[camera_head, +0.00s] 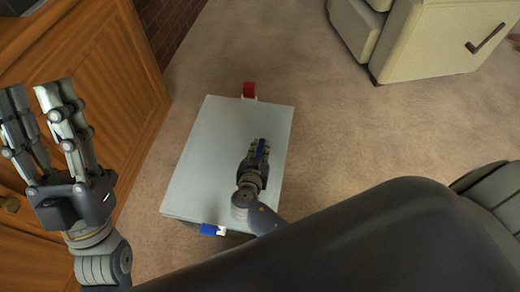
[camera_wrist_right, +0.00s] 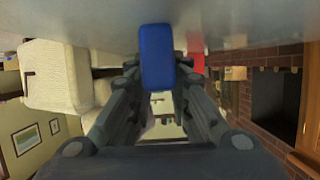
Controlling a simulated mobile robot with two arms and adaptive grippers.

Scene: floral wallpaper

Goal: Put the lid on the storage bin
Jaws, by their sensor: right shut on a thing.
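A pale grey, flat rectangular lid (camera_head: 205,155) lies over the storage bin on the carpet and hides nearly all of it. A red clip (camera_head: 249,90) shows at the far edge and a blue and white clip (camera_head: 211,230) at the near edge. I cannot tell whether the lid is fully seated. My right gripper (camera_head: 259,152) is over the lid's right half, shut on the blue lid handle (camera_wrist_right: 157,58), which stands between its fingers in the right wrist view. My left gripper (camera_head: 40,120) is open and empty, raised at the left, apart from the bin.
A wooden cabinet (camera_head: 95,90) stands close along the left. A cream sofa (camera_head: 430,40) is at the far right. Open carpet (camera_head: 340,140) lies right of the bin. My dark arm covers the lower right of the head view.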

